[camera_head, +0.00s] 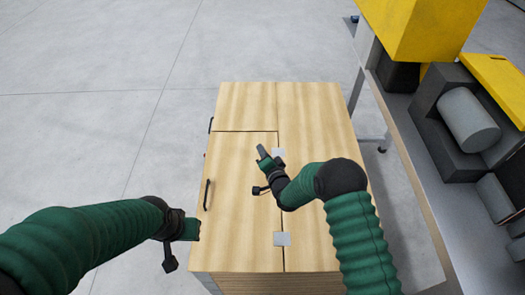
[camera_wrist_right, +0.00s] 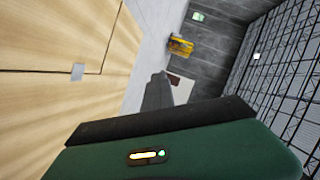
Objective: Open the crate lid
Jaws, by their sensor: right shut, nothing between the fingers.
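The light wooden crate (camera_head: 325,165) stands in the middle of the head view. Its near-left lid (camera_head: 240,185) lies flat and looks closed, with a dark handle (camera_head: 207,195) near its left edge and two pale hinges (camera_head: 279,238) along its right seam. My right gripper (camera_head: 263,153) is shut and empty above the lid, near the far hinge. In the right wrist view the gripper (camera_wrist_right: 158,90) points past the wooden top, and a hinge (camera_wrist_right: 77,72) shows. My left gripper (camera_head: 192,229) is at the crate's near-left edge; its finger opening is unclear.
A second, smaller panel (camera_head: 245,107) with its own dark handle (camera_head: 211,125) lies flat at the far left of the crate top. A workbench (camera_head: 420,185) with grey and yellow machinery (camera_head: 470,120) stands to the right. The floor (camera_head: 90,130) on the left is clear.

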